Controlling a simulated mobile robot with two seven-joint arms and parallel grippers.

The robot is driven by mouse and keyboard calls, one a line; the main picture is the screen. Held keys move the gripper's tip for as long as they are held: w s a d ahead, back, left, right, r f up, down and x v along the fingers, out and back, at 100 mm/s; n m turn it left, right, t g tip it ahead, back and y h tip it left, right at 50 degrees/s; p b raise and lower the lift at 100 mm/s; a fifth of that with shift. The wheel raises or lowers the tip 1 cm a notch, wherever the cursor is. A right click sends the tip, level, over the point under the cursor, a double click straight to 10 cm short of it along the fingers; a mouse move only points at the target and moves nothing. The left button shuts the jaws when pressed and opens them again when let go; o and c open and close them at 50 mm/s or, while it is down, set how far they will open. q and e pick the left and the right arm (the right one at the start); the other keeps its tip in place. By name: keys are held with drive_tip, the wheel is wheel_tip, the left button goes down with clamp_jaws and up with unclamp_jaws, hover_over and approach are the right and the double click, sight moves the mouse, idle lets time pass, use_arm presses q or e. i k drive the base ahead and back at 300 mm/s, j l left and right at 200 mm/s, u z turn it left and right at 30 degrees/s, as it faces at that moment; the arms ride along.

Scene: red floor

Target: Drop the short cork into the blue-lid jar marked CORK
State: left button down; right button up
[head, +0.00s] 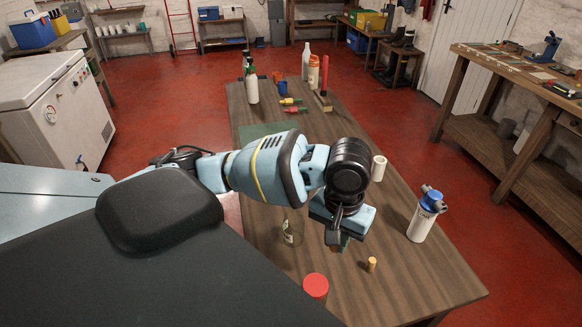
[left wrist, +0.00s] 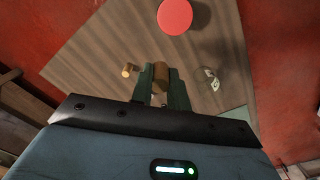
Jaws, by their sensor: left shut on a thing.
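My left gripper (head: 341,240) hangs over the near part of the wooden table. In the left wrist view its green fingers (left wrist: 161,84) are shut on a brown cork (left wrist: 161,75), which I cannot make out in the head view. A lighter tan cork (head: 371,265) stands on the table to the right of the gripper; it also shows in the left wrist view (left wrist: 127,70). A clear glass jar (head: 292,230) with a small label stands left of the gripper, and shows in the left wrist view (left wrist: 211,79). Its writing is unreadable and I see no blue lid on it. My right gripper is out of view.
A red-lidded jar (head: 316,286) stands near the front edge of the table (head: 420,280). A white bottle with a blue top (head: 421,222) stands at the right, and a white cylinder (head: 379,168) behind my gripper. Several bottles and tools occupy the far end.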

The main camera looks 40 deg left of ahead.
sight(292, 241)
drive_tip(key=k, duration=0.65)
drive_tip(key=u, duration=1.45)
drive_tip(key=i+l, duration=0.15)
drive_tip(key=l, duration=0.2)
drive_tip(key=i+l, duration=0.1)
drive_tip(key=l, duration=0.3)
drive_tip(key=i+l, duration=0.15)
drive_tip(key=l, duration=0.2)
drive_tip(key=i+l, duration=0.15)
drive_tip(key=l, duration=0.2)
drive_tip(key=i+l, duration=0.15)
drive_tip(key=l, duration=0.2)
drive_tip(key=i+l, duration=0.1)
drive_tip(key=l, duration=0.3)
